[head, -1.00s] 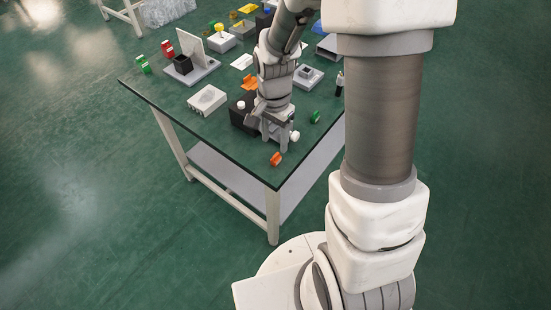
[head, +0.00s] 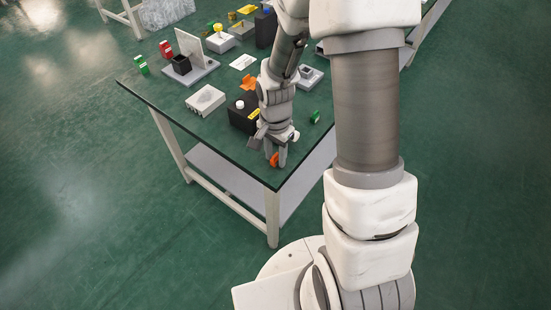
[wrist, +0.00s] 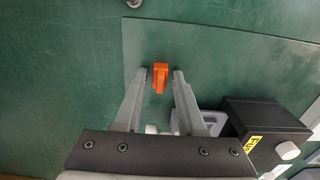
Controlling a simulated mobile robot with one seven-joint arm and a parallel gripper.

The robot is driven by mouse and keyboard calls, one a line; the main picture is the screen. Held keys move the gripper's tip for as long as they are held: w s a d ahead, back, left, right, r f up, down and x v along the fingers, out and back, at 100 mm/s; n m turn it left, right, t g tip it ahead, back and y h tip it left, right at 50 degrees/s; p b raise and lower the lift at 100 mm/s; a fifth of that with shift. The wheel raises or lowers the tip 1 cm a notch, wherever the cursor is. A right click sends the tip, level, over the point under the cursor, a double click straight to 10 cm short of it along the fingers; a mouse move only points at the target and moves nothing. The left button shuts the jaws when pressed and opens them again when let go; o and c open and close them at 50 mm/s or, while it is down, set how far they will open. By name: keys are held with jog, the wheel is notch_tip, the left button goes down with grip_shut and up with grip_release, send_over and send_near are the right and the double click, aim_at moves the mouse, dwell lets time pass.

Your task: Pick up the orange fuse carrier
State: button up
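The orange fuse carrier (wrist: 160,77) is a small block on the green table top, near the table's front corner. In the wrist view it lies between the tips of my gripper's two fingers (wrist: 158,74), with a gap on each side. In the head view my gripper (head: 276,160) is over the front corner, and the fuse carrier (head: 274,160) shows partly behind a finger. My gripper is open and holds nothing. I cannot tell how high the fingertips are above the table.
A black box with a yellow label and white knob (wrist: 262,128) stands close to my gripper's right in the wrist view. In the head view, a green piece (head: 314,117) lies to the right and a white block (head: 205,100) to the left. The table's front edge is close.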

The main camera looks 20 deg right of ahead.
grip_shut()
jog(key=shift+r, duration=0.15)
jog(key=shift+r, duration=0.3)
jog(key=r, duration=0.1)
jog(key=r+p, duration=0.1)
jog(key=r, duration=0.2)
jog(key=shift+s+d, duration=0.1)
jog(key=shift+d, duration=0.2)
jog(key=s+d+r+p, duration=0.2)
jog(key=s+d+r, duration=0.3)
jog(key=d, duration=0.4)
jog(key=shift+s+d+r, duration=0.3)
jog(key=shift+r, duration=0.25)
